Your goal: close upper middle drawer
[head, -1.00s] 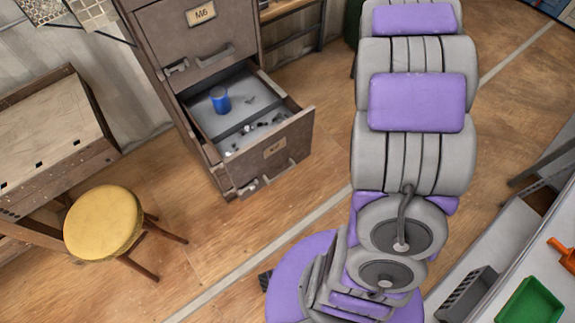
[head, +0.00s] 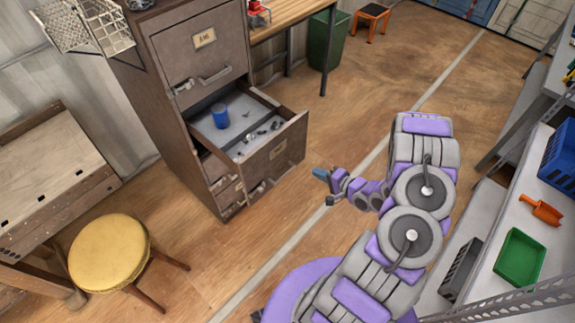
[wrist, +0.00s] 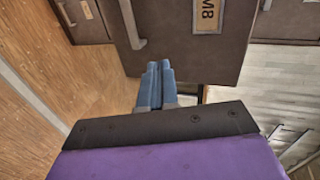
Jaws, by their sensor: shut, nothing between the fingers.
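A brown-grey metal cabinet (head: 203,57) stands left of centre in the head view. One drawer (head: 278,157), below the top one, is pulled well out, and its inside shows. A blue cup (head: 219,116) and several small metal parts lie in it. My gripper (head: 320,173) is shut and empty, a little right of the open drawer's front, apart from it in the head view. In the wrist view my blue fingers (wrist: 158,68) are together, pointing at a drawer front (wrist: 180,62) with a handle and an M8 label. I cannot tell whether they touch it.
A yellow stool (head: 109,250) and a slanted wooden bench (head: 50,165) stand left. A workbench (head: 290,22) and green bin (head: 328,40) are behind the cabinet. The floor between is open.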

